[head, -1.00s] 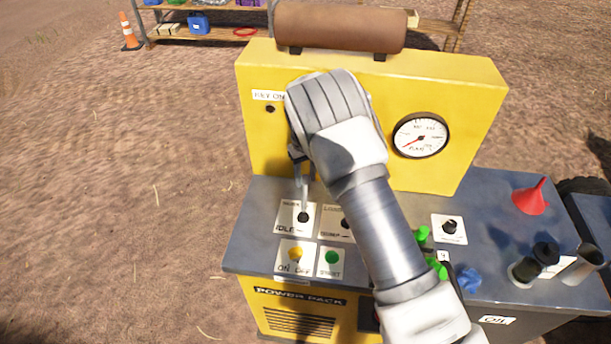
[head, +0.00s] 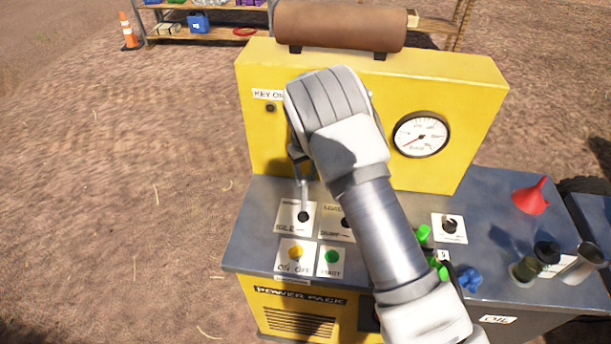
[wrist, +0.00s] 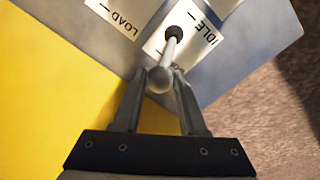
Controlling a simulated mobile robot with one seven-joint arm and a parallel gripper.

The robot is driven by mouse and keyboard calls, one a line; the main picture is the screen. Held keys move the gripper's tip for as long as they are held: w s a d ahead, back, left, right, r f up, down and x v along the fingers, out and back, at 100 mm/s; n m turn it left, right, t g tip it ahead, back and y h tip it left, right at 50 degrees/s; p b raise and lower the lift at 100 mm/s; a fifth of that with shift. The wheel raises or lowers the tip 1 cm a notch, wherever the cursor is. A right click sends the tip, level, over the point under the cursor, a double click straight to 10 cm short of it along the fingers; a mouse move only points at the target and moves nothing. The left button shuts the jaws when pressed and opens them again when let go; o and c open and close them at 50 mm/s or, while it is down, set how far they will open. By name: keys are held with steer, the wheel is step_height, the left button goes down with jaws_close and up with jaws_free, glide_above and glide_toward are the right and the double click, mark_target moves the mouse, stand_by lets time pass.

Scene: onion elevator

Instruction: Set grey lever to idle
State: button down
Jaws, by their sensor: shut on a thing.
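The grey lever (head: 303,192) rises from a black pivot on a white plate on the grey panel; the plate's near edge reads IDLE. In the wrist view the lever (wrist: 168,56) shows as a thin shaft with a round end, leaning away from the IDLE mark toward the yellow back panel. My gripper (head: 297,155) is at the lever's upper end, partly hidden by my own wrist. In the wrist view my gripper (wrist: 158,80) has its two fingers on either side of the lever's round end, shut on it.
The LOAD plate (head: 333,224) is just right of the IDLE plate. A yellow knob (head: 295,254) and a green button (head: 332,257) sit in front. The yellow back panel (head: 470,90) with a gauge (head: 421,135) stands close behind. A red funnel (head: 531,197) is at right.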

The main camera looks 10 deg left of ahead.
steer(key=s+t+b, duration=0.3)
steer(key=s+b, duration=0.3)
steer(key=s, duration=0.3)
steer(key=shift+d+f+t+b, duration=0.3)
steer(key=shift+f+t+b, duration=0.05)
steer(key=shift+t, duration=0.05)
steer(key=shift+s+f, duration=0.1)
steer(key=c, duration=0.6)
jaws_free()
steer(key=shift+a, duration=0.1)
steer(key=shift+o, duration=0.7)
steer(key=shift+r, duration=0.25)
steer(key=v, duration=1.7)
steer(key=shift+d, duration=0.25)
